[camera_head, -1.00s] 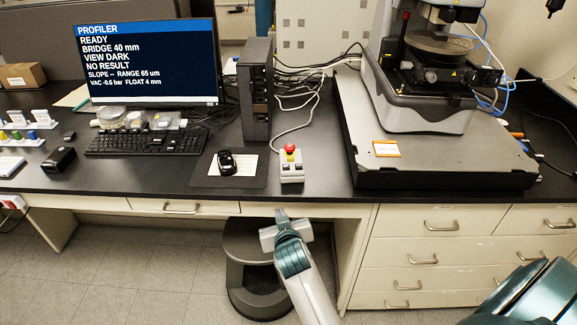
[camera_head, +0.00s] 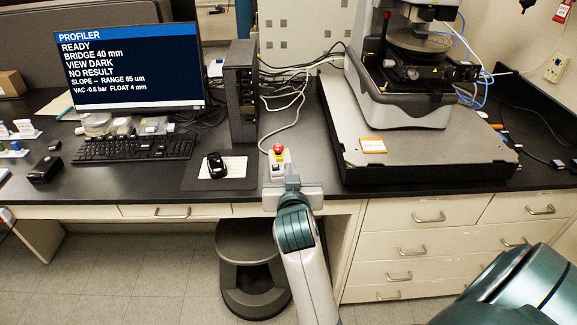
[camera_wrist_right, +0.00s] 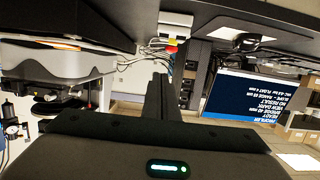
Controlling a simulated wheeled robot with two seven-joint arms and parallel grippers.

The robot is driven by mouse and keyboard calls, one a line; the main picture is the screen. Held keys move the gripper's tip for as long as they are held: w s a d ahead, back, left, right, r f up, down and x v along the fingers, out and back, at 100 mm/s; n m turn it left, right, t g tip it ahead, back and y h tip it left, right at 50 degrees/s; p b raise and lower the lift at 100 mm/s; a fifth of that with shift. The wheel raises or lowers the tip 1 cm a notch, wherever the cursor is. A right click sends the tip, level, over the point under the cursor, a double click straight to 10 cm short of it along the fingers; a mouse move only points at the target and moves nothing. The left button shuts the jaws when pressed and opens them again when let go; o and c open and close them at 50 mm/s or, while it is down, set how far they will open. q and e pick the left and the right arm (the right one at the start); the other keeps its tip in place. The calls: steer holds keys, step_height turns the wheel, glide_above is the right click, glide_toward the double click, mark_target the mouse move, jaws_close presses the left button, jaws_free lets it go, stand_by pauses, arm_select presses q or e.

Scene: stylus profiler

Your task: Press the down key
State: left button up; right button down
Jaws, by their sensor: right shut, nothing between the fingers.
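A small pale control box (camera_head: 277,156) with a red button (camera_head: 278,148) on top stands near the bench's front edge. My right gripper (camera_head: 292,180) is shut and empty, in front of the box, and hides its lower part with the keys. I cannot tell whether it touches the box. In the right wrist view, which is upside down, the shut fingers (camera_wrist_right: 160,92) point toward the control box (camera_wrist_right: 175,20) and its red button (camera_wrist_right: 172,48). No separate down key can be made out. My left gripper is not in view.
A black mouse (camera_head: 215,165) on a mat lies left of the box, beyond it a keyboard (camera_head: 135,149) and the monitor (camera_head: 130,70). The profiler on its grey slab (camera_head: 430,155) stands to the right. A grey cable runs behind the box. A stool (camera_head: 250,255) stands below.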

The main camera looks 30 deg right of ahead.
steer(key=shift+w, duration=0.1)
steer(key=p+x, duration=0.1)
steer(key=x, duration=0.2)
steer(key=f+p+x, duration=0.1)
steer(key=x, duration=0.3)
steer(key=f+p+x, duration=0.1)
steer(key=p+x, duration=0.1)
steer(key=x, duration=0.1)
steer(key=shift+f, duration=1)
steer(key=shift+f, duration=0.1)
